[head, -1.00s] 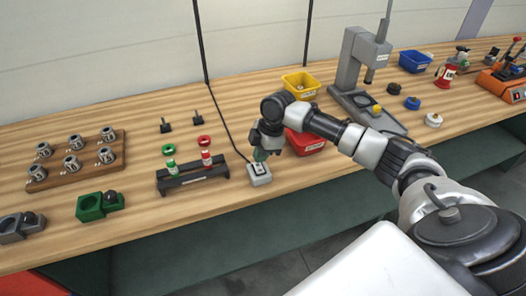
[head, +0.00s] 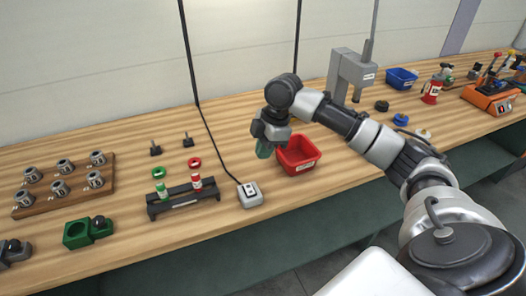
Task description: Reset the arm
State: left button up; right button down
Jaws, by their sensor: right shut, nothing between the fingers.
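My right arm (head: 375,140) comes in from the lower right and reaches over the workbench (head: 330,190). My right gripper (head: 264,150) is shut and empty, pointing down. It hangs above the bench, just left of the red bin (head: 298,155) and above and behind the small grey box (head: 250,194) with a black cable. It looks apart from both. My left gripper is not in view.
A black rack (head: 187,197) holds a green and a red-and-white piece. A wooden block (head: 62,186) with several metal cups and a green fixture (head: 88,232) are at left. A grey press (head: 350,75), blue bin (head: 401,78) and orange machine (head: 490,97) stand at right.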

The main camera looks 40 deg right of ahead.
jog(key=s+a+f+m, duration=0.3)
jog(key=s+a+f, duration=0.8)
jog(key=a+f, duration=0.3)
jog(key=s+f+m+t+h, duration=0.1)
jog(key=s+m+t+h, duration=0.2)
jog(key=s+m, duration=1)
notch_tip(320, 180, down, 25)
jog(key=s+n+g, duration=0.2)
jog(key=n, duration=0.1)
jog(key=s+d+f, duration=0.2)
jog(key=s+f, duration=0.6)
jog(key=s+d+f+g, duration=0.1)
jog(key=s+f, duration=0.8)
jog(key=shift+d+f, duration=0.2)
jog(key=shift+d, duration=0.15)
